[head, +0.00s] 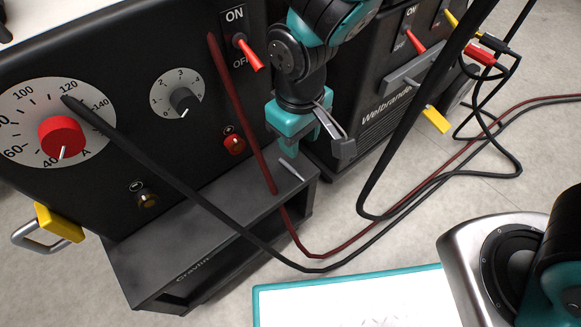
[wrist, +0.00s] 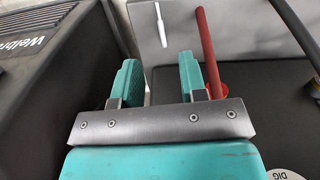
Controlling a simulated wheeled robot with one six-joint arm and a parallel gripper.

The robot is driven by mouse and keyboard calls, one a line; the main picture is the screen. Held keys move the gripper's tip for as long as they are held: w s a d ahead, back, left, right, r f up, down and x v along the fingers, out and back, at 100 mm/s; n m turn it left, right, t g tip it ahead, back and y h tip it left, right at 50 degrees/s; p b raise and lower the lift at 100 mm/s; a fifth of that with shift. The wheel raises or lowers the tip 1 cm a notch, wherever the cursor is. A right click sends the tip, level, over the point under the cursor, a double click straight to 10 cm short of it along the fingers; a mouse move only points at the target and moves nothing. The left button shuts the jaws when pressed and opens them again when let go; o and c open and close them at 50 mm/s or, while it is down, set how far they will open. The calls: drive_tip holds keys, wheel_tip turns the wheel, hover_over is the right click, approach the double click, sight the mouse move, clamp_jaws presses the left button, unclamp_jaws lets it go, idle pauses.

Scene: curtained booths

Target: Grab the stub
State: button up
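The stub (head: 291,170) is a short, thin grey stick. It lies on the dark ledge (head: 215,215) at the front of the left machine, near the ledge's right end. In the wrist view the stub (wrist: 162,26) shows as a pale rod beyond the fingers, roughly in line with the gap between them. My teal gripper (head: 318,140) is above and slightly right of the stub in the head view, apart from it. In the wrist view its two fingers (wrist: 159,80) are spread with nothing between them.
A red cable (head: 240,110) and a black cable (head: 170,180) hang across the left machine and ledge; the red one (wrist: 208,50) passes close by my right finger. The right machine (head: 395,110) stands beside my gripper. A teal-edged white board (head: 360,300) is in front.

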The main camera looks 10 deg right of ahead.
sight(297, 173)
wheel_tip(297, 173, down, 11)
drive_tip(key=b, duration=0.7)
drive_tip(key=shift+w, duration=0.1)
drive_tip(key=shift+r, duration=0.1)
clamp_jaws()
